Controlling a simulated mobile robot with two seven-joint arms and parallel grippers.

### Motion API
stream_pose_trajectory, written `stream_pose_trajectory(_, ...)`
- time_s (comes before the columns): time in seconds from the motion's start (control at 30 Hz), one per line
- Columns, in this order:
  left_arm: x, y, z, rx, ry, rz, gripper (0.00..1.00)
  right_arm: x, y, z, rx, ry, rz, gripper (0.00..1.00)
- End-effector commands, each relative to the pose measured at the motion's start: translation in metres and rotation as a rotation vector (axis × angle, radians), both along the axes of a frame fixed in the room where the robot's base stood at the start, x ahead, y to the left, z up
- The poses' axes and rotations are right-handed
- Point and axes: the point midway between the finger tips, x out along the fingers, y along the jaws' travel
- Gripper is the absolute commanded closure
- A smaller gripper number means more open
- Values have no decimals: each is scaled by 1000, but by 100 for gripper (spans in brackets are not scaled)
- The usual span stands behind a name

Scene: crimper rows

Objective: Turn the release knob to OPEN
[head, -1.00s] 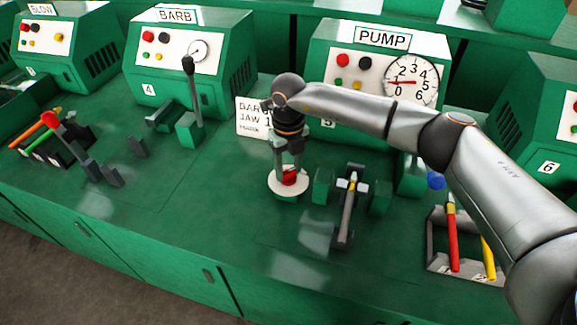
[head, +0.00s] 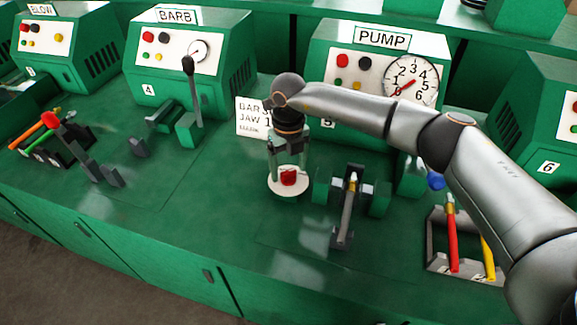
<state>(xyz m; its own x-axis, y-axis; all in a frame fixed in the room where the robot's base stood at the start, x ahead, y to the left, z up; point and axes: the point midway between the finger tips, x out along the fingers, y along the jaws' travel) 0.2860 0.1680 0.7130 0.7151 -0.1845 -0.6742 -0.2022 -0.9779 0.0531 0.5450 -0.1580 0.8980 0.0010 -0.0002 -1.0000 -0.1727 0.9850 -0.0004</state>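The release knob (head: 288,177) is red and sits on a round white dial (head: 275,190) in front of the PUMP machine. Any lettering on the dial is too small to read. My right gripper (head: 289,168) points down over the knob. Its fingers stand apart on either side, with the red knob visible between them; it looks open. The PUMP gauge (head: 425,72) shows its red needle at about 0. My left gripper is not in view.
A clamp with a grey lever (head: 346,215) stands just right of the knob. A tray (head: 436,262) with red and yellow handled pieces lies further right. A BARB JAW sign (head: 251,117) stands behind left.

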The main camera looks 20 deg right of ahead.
Motion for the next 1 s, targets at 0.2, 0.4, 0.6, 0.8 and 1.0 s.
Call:
stream_pose_trajectory(0.2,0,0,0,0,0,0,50,0,0,0,0,1,2,20)
stream_pose_trajectory(0.4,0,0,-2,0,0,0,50,1,0,16,1,-3,3,20)
stream_pose_trajectory(0.6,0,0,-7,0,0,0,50,1,0,57,1,-5,2,20)
stream_pose_trajectory(0.8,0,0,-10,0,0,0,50,1,0,98,1,-4,1,20)
stream_pose_trajectory(1.0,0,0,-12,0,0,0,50,0,0,120,0,0,1,20)
